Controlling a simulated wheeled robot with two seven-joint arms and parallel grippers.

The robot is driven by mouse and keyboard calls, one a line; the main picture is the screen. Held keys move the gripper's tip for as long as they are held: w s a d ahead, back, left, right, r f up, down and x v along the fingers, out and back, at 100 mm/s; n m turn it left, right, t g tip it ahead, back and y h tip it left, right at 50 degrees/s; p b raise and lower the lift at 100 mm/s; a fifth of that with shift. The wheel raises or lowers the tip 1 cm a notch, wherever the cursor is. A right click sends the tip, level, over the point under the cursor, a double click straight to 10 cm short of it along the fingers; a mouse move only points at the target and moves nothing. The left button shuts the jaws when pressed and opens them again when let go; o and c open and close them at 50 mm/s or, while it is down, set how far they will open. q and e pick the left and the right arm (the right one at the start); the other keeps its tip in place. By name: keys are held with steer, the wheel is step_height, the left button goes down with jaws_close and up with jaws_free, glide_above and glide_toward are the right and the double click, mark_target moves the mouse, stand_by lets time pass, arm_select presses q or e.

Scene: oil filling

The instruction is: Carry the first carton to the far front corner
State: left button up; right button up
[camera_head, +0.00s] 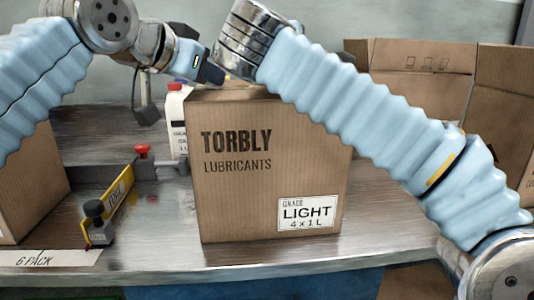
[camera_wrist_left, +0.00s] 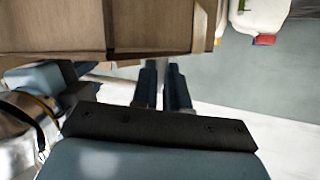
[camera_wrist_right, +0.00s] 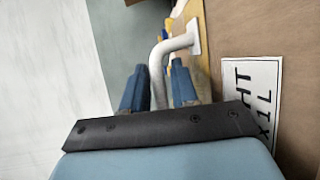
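The first carton, taken as the brown "TORBLY LUBRICANTS" box (camera_head: 240,195) with a LIGHT label, stands upright in the middle of the head view. My left gripper (camera_head: 207,73) is at its top left edge, apart or touching I cannot tell. In the left wrist view its fingers (camera_wrist_left: 163,88) are close together below a carton's underside or flap (camera_wrist_left: 110,28). My right arm crosses over the carton's top right; its gripper is hidden in the head view. In the right wrist view its fingers (camera_wrist_right: 158,90) straddle a pale bent bar (camera_wrist_right: 158,60) beside a labelled carton face (camera_wrist_right: 290,110); grip unclear.
Another carton (camera_head: 30,195) stands at the left and open cartons (camera_head: 415,75) at the back right.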

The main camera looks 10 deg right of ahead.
jaws_close()
stand_by(1.2)
steer(key=shift+r, duration=0.25)
